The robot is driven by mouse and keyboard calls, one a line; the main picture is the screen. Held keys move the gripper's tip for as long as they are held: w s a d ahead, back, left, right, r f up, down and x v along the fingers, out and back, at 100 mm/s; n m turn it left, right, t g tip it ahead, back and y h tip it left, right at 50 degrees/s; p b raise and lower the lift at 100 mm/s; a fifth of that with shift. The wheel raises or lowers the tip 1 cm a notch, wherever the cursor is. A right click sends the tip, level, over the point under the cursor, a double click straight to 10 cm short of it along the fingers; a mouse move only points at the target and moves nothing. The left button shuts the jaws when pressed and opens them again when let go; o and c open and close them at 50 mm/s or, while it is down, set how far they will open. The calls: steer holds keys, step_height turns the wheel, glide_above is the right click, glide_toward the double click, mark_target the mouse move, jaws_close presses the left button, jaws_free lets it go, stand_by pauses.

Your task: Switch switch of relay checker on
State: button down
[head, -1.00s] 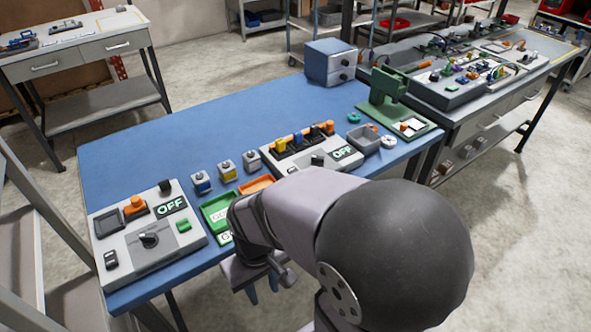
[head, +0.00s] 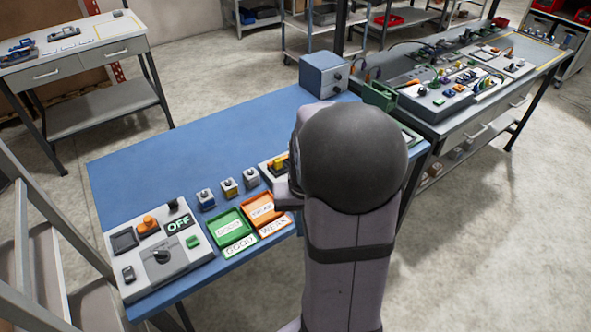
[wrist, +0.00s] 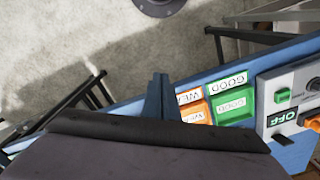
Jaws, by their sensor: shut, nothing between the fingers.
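The left device (head: 190,265) has a dial, a small dark rocker switch (head: 128,274), a green button and a display (head: 178,228) reading OFF. It shows partly in the wrist view, its OFF display (wrist: 283,118) at the right edge.
The bench's back left is clear.

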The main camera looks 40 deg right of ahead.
steer(key=w+d+r+n+t, duration=0.2)
steer(key=w+d+r+n, duration=0.4)
steer(key=w+r, duration=0.5)
steer(key=shift+w+d+r+p, duration=0.2)
steer(key=shift+d+r+p, duration=0.1)
steer(key=shift+d+r, duration=0.4)
steer(key=shift+f, duration=0.15)
steer(key=f+p, duration=0.1)
steer(key=f, duration=0.3)
steer(key=w+f+p, duration=0.1)
steer(key=f+p, duration=0.1)
steer(key=f, duration=0.2)
steer(key=f+p, duration=0.1)
steer(key=f, duration=0.3)
steer(key=shift+w+f, duration=0.15)
steer(key=shift+w, duration=0.25)
steer(key=shift+f+p, duration=0.35)
steer(key=shift+f, duration=0.2)
